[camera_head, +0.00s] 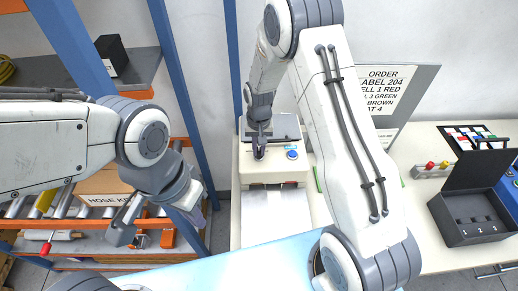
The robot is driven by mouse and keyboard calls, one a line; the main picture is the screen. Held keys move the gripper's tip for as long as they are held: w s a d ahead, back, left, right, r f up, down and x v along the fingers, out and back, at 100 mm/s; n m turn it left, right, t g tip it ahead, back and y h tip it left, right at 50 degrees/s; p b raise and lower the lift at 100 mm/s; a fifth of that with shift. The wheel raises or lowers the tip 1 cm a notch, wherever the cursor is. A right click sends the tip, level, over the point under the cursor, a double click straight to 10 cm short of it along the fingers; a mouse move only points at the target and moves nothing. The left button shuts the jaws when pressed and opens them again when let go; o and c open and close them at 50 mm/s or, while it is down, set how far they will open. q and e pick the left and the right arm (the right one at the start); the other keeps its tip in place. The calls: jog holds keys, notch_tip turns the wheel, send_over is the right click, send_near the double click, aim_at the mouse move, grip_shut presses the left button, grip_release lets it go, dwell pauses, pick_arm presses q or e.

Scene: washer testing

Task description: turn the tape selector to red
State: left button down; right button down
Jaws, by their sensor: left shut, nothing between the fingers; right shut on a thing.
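A cream machine (246,188) stands at the centre, with a blue round button (292,154) on its top panel. My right arm reaches over it from the right. My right gripper (259,148) points down at the panel, left of the blue button, and is shut on a small dark thing, seemingly the tape selector knob. The fingers mostly hide this knob, so its pointer and colour setting cannot be read. My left gripper (198,212) is shut and empty at the left, in front of the blue-framed rack, well apart from the machine.
A sign (383,92) with order text stands behind my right arm. A roller rack with a HOSE box (104,200) is at the left.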

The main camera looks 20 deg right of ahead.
aim_at(258, 152)
jog(key=m+b, duration=0.1)
jog(key=m, duration=0.3)
jog(key=shift+w+a, duration=0.1)
jog(key=shift+w+a+m+b, duration=0.1)
jog(key=shift+m+b, duration=0.6)
jog(key=shift+m, duration=1.5)
jog(key=shift+r, duration=0.1)
jog(key=c, duration=0.9)
grip_release()
jog(key=shift+o, duration=0.2)
notch_tip(258, 152, up, 10)
jog(key=b, duration=0.2)
jog(key=shift+r+b, duration=0.2)
jog(key=shift+b, duration=0.2)
